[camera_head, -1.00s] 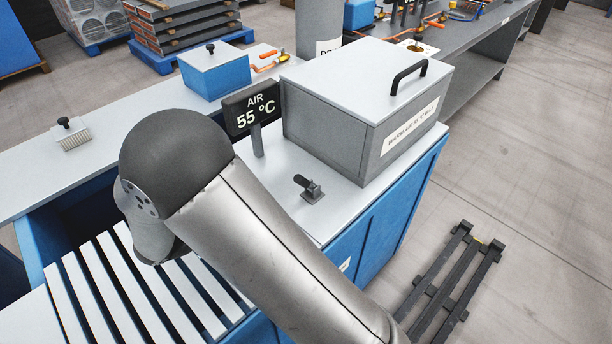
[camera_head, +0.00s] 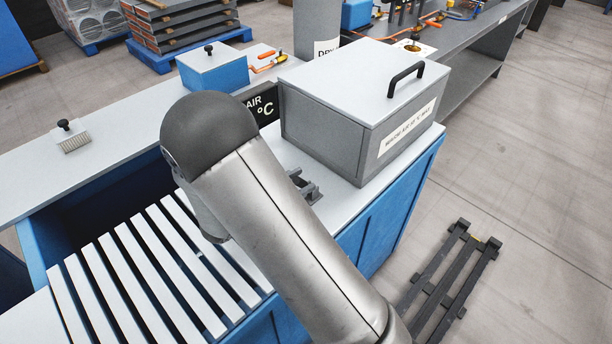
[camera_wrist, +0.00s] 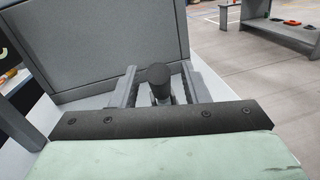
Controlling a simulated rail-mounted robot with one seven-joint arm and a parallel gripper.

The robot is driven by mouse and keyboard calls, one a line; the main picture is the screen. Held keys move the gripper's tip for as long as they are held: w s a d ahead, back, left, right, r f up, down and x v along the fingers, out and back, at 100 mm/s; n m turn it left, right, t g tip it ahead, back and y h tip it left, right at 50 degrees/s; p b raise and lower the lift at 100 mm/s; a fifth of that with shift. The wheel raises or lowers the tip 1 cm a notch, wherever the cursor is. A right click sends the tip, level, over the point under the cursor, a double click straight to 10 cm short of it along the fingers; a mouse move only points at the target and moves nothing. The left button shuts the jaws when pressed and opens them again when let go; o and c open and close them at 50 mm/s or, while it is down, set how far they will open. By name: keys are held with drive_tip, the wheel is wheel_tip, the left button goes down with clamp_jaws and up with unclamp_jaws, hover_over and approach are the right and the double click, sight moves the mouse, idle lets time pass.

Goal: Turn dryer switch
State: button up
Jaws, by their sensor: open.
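The dryer switch (camera_wrist: 159,78) is a dark lever with a round end, standing on the white top in front of the grey dryer box (camera_head: 350,110). In the wrist view my gripper (camera_wrist: 159,70) is open, with one grey finger on each side of the switch. A gap shows between the switch and each finger, so it is not clamped. In the head view my arm mostly hides the gripper and switch; only dark parts show beside the arm. The temperature sign (camera_head: 262,104) is partly covered by my arm.
The dryer box has a black lid handle (camera_head: 406,77) and stands close behind the switch. A slatted white rack (camera_head: 140,270) lies to the left. A blue box (camera_head: 213,72) stands farther back. A dark pallet (camera_head: 450,270) lies on the floor at right.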

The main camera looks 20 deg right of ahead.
drive_tip(key=shift+x, duration=1.25)
clamp_jaws()
